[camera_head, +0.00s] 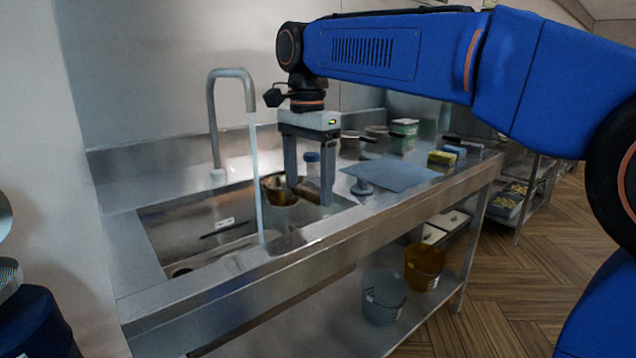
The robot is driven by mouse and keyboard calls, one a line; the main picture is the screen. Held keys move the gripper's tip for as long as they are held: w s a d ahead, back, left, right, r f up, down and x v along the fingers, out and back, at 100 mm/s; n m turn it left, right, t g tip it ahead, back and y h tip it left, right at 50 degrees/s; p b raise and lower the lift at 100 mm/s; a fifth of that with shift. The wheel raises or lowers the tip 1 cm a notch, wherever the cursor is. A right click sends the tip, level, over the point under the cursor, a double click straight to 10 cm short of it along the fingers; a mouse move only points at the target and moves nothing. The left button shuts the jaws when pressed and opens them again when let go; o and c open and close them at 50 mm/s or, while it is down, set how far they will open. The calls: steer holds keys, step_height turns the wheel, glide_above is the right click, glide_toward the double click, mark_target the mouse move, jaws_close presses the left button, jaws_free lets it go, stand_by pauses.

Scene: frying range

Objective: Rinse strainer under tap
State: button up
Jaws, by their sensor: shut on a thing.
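A brownish metal bowl-shaped thing, which looks like the strainer (272,192), is over the back right part of the sink, just right of the water stream. My gripper (309,192) points down over the right side of the sink, its left finger overlapping the bowl's right side. It is shut on the strainer, though the exact grip is hard to make out. The tap (212,120) arches over the sink and is running. Its water stream (257,180) falls apart from the bowl, to its left. The sink (165,230) is a steel basin set in the counter.
A blue-capped bottle (312,158) stands behind my gripper. A blue-grey sheet (395,175), sponges (442,157) and a green-lidded tub (404,128) are on the right counter. Buckets (384,297) (424,267) stand on the shelf below. A dark long object (225,230) lies in the sink.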

mark_target(286, 204)
steer(key=shift+w+a+f, duration=0.2)
steer(key=shift+w+a, duration=0.4)
steer(key=shift+a, duration=0.25)
steer(key=shift+w+a+f, duration=0.2)
steer(key=shift+w+a, duration=0.45)
steer(key=shift+a, duration=0.15)
steer(key=shift+w+a+f, duration=0.2)
steer(key=shift+w+a, duration=0.4)
steer(key=shift+a, duration=0.25)
steer(key=shift+w, duration=0.1)
steer(key=shift+w+d, duration=0.35)
steer(key=shift+w, duration=0.05)
steer(key=shift+s+a, duration=0.15)
steer(key=shift+s, duration=0.05)
steer(key=shift+s+a, duration=0.25)
steer(key=shift+s, duration=0.05)
steer(key=shift+w+d, duration=0.2)
steer(key=shift+w+d, duration=0.2)
steer(key=shift+w, duration=0.1)
